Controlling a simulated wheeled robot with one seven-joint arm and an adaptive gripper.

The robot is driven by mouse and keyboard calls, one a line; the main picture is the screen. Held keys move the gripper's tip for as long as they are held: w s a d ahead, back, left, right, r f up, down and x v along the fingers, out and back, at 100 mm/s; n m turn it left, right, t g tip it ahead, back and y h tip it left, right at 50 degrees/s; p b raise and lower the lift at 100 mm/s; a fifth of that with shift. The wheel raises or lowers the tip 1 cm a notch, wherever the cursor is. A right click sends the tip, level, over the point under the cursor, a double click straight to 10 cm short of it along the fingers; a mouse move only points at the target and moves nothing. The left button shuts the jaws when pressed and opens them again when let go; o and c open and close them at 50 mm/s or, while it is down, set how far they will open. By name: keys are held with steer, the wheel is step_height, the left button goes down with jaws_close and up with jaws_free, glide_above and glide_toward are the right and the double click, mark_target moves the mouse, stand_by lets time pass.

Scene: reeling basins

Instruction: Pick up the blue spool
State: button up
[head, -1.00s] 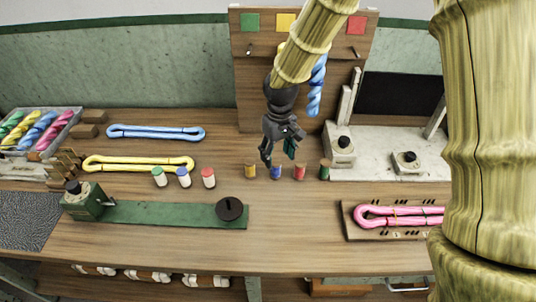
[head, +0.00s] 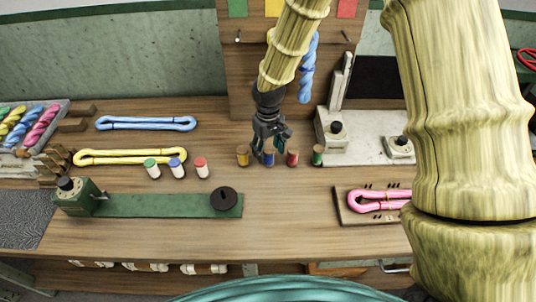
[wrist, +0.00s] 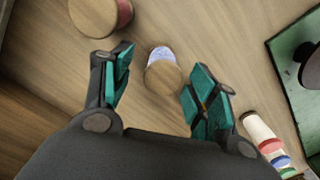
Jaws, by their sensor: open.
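The blue spool (head: 269,158) stands upright on the table in a row with an orange-yellow spool (head: 242,156), a red spool (head: 292,158) and a green spool (head: 317,156). My gripper (head: 269,148) is open, pointing down at the blue spool and partly covering it in the head view. In the wrist view, the blue spool (wrist: 160,53) shows its round wooden top and a pale bluish side. It lies between and slightly beyond the teal-padded fingers of my gripper (wrist: 160,75), with gaps on both sides. The red spool (wrist: 102,14) is just outside the left finger.
White rolls with green, blue and red tops (head: 177,169) stand left of the row. A green board (head: 160,206) with a dark knob lies in front of them. Yellow (head: 125,157) and blue (head: 147,124) skeins lie left, a pink skein (head: 375,201) right. A wooden panel rises behind.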

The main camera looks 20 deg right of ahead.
mark_target(269, 157)
steer(key=shift+s+f+p, duration=0.35)
steer(key=shift+s+p, duration=0.05)
steer(key=shift+s, duration=0.1)
steer(key=f, duration=0.1)
steer(key=w+f, duration=0.1)
steer(key=f, duration=0.1)
steer(key=shift+s+r, duration=0.1)
steer(key=shift+s, duration=0.2)
steer(key=shift+w, duration=0.15)
steer(key=c, duration=1.1)
